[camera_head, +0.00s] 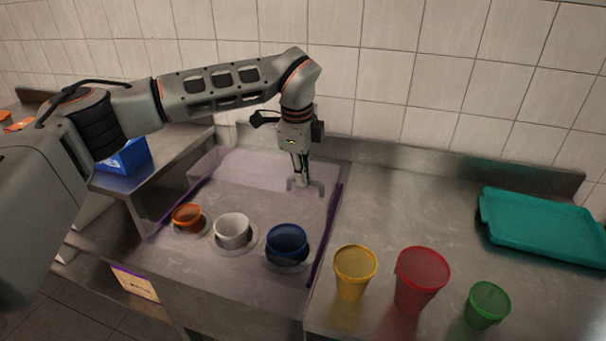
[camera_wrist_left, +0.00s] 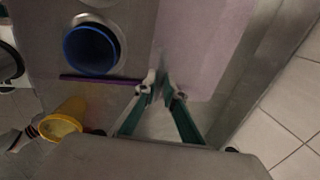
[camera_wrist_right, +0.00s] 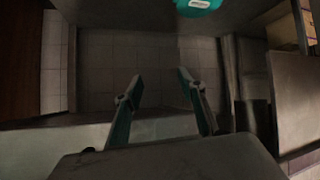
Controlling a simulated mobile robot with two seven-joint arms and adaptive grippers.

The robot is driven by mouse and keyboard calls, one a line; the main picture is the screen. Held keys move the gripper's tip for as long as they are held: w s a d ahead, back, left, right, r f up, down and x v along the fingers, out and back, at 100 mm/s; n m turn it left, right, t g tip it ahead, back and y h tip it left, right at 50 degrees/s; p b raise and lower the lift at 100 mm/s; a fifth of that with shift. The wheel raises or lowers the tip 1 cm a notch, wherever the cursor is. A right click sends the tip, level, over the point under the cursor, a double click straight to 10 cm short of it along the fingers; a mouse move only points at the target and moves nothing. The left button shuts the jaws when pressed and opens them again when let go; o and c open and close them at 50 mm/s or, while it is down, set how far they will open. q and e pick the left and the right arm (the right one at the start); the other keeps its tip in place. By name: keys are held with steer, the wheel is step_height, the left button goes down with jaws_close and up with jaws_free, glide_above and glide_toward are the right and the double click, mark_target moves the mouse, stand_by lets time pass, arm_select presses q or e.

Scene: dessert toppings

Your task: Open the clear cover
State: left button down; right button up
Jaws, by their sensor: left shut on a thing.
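The clear cover (camera_head: 255,170) is a pinkish see-through panel over the rear of the counter well, with dark purple strips along the left and right sides. It also shows in the left wrist view (camera_wrist_left: 205,45). My left gripper (camera_head: 305,188) is at the cover's right part, with its fingertips close together in the left wrist view (camera_wrist_left: 163,92). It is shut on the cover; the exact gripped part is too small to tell. I cannot tell how far the cover is tilted. My right gripper (camera_wrist_right: 158,88) is open and empty, and is out of the head view.
Orange (camera_head: 187,217), white (camera_head: 232,231) and blue (camera_head: 287,243) cups sit in the well's front row. Yellow (camera_head: 354,272), red (camera_head: 419,280) and green (camera_head: 486,304) cups stand right of it. A teal tray (camera_head: 545,226) lies far right. A tiled wall rises behind.

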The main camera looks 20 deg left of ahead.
arm_select(q)
steer(key=shift+r, duration=0.1)
steer(key=c, duration=2.1)
jaws_free()
steer(key=shift+s, duration=0.1)
steer(key=shift+c, duration=0.2)
steer(key=shift+r, duration=0.35)
step_height(320, 180, up, 11)
steer(key=s, duration=0.2)
steer(key=shift+s, duration=0.15)
